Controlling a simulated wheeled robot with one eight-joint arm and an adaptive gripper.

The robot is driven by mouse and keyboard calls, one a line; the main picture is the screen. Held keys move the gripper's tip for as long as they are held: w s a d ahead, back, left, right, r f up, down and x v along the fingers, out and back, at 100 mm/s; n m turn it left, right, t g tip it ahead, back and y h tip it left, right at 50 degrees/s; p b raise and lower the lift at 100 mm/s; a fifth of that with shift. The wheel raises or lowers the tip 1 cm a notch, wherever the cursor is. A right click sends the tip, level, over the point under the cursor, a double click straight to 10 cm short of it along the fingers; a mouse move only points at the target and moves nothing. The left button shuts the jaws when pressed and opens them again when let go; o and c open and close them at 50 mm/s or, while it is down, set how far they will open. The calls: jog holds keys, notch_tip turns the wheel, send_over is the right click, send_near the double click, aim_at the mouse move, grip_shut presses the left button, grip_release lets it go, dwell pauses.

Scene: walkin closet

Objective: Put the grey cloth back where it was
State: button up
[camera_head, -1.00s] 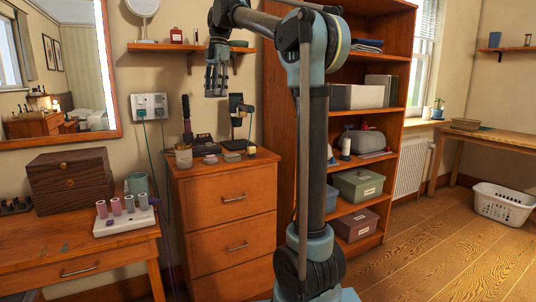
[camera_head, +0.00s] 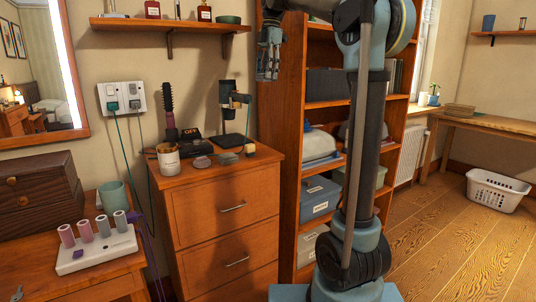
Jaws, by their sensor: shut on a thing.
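My gripper (camera_head: 269,72) hangs with its fingers pointing down, in front of the left side of the bookcase and above the dresser (camera_head: 232,215). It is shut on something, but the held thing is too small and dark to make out. I cannot pick out the grey cloth for certain in this view. The wooden bookcase (camera_head: 285,135) stands behind my arm, which hides much of its middle.
A hairbrush (camera_head: 170,112), a black stand (camera_head: 228,140) and small pots crowd the dresser top. A wall shelf (camera_head: 170,24) with bottles is at upper left. Cords hang from the socket plate (camera_head: 122,97). A white basket (camera_head: 496,190) sits on the right, with open floor before it.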

aim_at(266, 152)
notch_tip(266, 152, down, 28)
jog(key=shift+s+f, duration=0.1)
jog(key=o, duration=0.9)
jog(key=shift+o, duration=0.2)
notch_tip(266, 152, up, 12)
jog(key=d, duration=0.1)
jog(key=shift+w, duration=0.4)
dwell(0.3)
